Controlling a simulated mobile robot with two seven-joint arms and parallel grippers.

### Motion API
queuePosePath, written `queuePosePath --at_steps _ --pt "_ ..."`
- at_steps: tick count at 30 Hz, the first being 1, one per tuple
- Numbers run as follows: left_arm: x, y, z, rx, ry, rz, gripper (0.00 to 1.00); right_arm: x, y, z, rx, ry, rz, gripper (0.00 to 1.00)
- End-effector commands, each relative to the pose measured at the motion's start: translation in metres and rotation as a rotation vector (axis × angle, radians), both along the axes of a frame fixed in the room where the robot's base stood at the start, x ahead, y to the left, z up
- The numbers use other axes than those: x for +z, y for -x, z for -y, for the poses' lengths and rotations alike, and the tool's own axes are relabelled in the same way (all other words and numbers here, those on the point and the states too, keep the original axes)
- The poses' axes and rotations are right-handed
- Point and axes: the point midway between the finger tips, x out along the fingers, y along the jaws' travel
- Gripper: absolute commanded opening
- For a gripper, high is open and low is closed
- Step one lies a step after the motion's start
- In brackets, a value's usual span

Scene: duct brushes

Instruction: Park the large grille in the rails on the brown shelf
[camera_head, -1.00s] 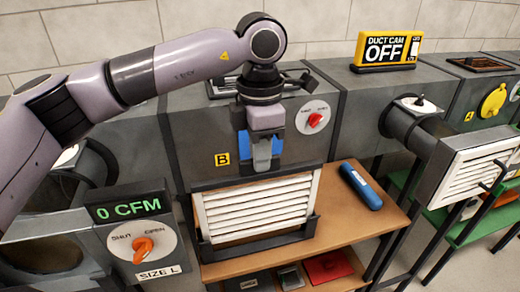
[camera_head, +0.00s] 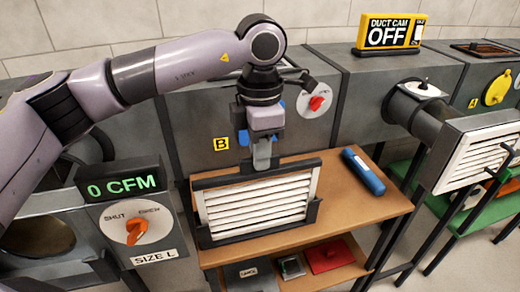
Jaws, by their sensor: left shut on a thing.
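The large grille (camera_head: 258,205) has white slats in a dark frame. It stands upright on the brown shelf (camera_head: 350,210), between the black rails (camera_head: 314,211) at its lower left and right sides. My left gripper (camera_head: 262,160) reaches down from above and is shut on the middle of the grille's top edge. Its fingertips partly hide behind or merge with that edge. I cannot tell whether the grille's bottom is fully seated in the rails. My right gripper is not in view.
A blue cylinder (camera_head: 363,171) lies on the shelf right of the grille. A grey duct with an orange dial (camera_head: 137,231) stands at left. Another white grille (camera_head: 482,158) sits on a duct at right. Red and grey items lie on the lower shelf.

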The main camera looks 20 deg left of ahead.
Motion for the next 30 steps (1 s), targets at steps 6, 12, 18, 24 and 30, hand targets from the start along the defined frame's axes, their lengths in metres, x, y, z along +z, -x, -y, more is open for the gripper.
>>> queuePosePath --at_steps 6,12,18,24,30 --pt "0.001 0.000 0.000 0.000 0.001 0.001 0.00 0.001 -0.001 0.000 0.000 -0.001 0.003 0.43" --pt "0.001 0.000 0.000 0.000 0.001 0.001 0.41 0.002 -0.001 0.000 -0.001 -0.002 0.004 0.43" --pt "0.000 0.000 0.000 0.000 0.000 0.000 0.42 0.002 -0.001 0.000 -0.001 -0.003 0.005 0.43" --pt "0.009 0.000 0.000 0.000 0.001 0.001 0.42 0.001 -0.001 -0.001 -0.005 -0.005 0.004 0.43" --pt "0.042 0.000 0.001 0.000 0.001 0.003 0.42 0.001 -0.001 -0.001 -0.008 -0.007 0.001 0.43"
